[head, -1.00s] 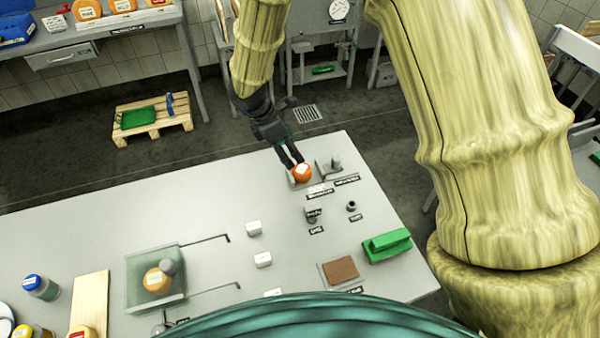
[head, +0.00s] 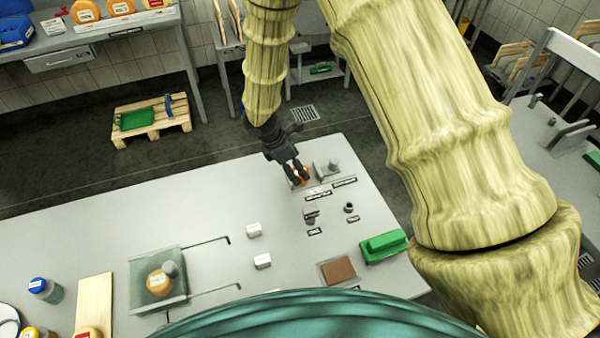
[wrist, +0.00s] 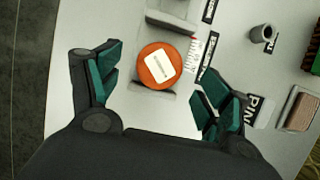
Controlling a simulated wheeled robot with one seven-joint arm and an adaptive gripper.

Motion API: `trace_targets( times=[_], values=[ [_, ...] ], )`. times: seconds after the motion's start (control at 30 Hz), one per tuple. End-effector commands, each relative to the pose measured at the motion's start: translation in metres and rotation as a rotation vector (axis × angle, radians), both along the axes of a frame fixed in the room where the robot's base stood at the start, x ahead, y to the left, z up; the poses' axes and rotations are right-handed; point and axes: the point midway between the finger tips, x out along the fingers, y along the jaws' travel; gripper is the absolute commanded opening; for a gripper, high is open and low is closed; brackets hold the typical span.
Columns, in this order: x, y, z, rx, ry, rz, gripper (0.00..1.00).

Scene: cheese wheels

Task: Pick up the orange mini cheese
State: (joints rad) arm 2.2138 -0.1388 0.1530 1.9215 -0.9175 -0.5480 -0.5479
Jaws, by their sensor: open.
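The orange mini cheese (wrist: 160,66) is a small round orange wheel with a pale label on top. In the wrist view it lies on a grey stand on the table, ahead of my open fingers and roughly between their lines. My gripper (wrist: 155,88) is open with nothing in it; its teal-padded fingers are apart on the left and right. In the head view my gripper (head: 298,176) is over the cheese (head: 302,170) at the table's far edge and hides much of it.
A grey fixture (head: 329,166) stands close to the cheese's right, with labels in front. Small dark posts (head: 349,207), a green block (head: 383,246) and white blocks (head: 263,261) stand nearer. A tray (head: 180,300) holds another orange cheese (head: 160,281). The table's left-middle is clear.

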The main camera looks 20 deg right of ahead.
Motion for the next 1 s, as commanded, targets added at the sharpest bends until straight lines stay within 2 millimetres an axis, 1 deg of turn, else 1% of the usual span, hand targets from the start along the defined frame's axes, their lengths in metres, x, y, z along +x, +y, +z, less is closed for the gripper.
trace_targets(
  times=[0.3,0.47,0.67,0.7,0.77,0.8,0.97,1.0],
  values=[
    [0.001,-0.010,-0.025,-0.001,0.001,-0.001,0.78],
    [0.001,-0.012,-0.031,-0.001,0.001,-0.001,0.78],
    [0.001,-0.012,-0.031,-0.001,0.000,-0.001,0.78],
    [0.001,-0.012,-0.031,-0.001,0.000,-0.001,0.75],
    [0.001,-0.012,-0.031,-0.001,0.000,-0.001,0.64],
    [0.001,-0.012,-0.031,-0.001,0.000,-0.001,0.56],
    [0.001,-0.012,-0.031,-0.001,0.001,-0.001,0.27],
    [0.001,-0.012,-0.031,-0.001,0.001,-0.001,0.26]
  ],
)
